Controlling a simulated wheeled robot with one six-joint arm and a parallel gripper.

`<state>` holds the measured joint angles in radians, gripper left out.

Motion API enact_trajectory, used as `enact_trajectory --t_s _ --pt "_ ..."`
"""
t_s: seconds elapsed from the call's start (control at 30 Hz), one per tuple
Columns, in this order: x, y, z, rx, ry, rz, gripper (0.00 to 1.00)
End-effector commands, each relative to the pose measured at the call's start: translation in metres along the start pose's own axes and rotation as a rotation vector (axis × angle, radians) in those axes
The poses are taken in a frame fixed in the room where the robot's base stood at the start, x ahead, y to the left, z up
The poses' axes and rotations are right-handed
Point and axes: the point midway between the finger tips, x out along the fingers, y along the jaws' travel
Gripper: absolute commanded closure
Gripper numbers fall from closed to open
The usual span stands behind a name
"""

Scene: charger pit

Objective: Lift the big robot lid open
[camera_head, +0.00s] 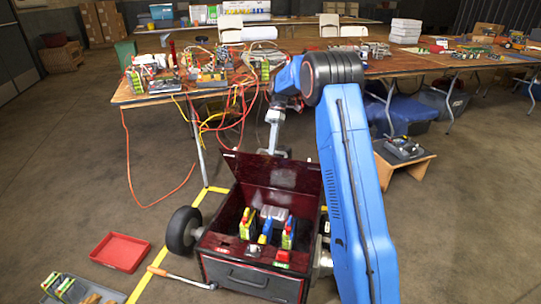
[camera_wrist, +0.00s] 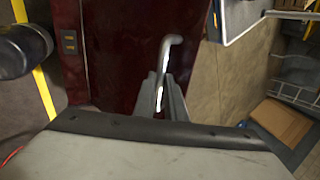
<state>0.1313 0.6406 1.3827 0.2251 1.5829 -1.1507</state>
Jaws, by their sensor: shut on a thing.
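The big robot (camera_head: 250,275) is a dark red box on wheels, low on the floor in the head view. Its lid (camera_head: 250,172) stands raised at the back, and the inside of the box is exposed. In the wrist view the lid's dark red surface (camera_wrist: 115,50) fills the upper middle. A bent metal handle (camera_wrist: 173,42) sits against it. My gripper (camera_wrist: 168,92) is shut on this handle. In the head view my gripper's fingertips are hidden at the lid's upper edge, with my wrist just behind it.
Batteries (camera_head: 265,230) with coloured ends stand inside the box. A red tray (camera_head: 120,250) and a grey tray (camera_head: 72,290) with batteries lie on the floor at left. A cluttered table (camera_head: 150,98) with hanging cables stands behind. A small wooden stool (camera_head: 405,160) stands at right.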

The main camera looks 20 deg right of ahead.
Motion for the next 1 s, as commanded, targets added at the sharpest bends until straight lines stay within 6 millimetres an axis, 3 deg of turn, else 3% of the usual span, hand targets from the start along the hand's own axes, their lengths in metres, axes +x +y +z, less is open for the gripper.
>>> enact_trajectory --t_s 0.17,0.6,0.63,0.7,1.0 --pt "-0.0002 0.0104 0.0013 0.003 -0.004 -0.001 1.0" --pt "-0.001 0.0115 0.0016 0.003 -0.005 -0.003 1.0" --pt "-0.0009 0.0115 0.0017 0.003 -0.005 -0.003 0.87" --pt "-0.0012 0.0112 0.0015 0.003 -0.005 -0.003 0.71" --pt "-0.004 0.0089 0.0006 0.002 -0.003 -0.002 0.71"
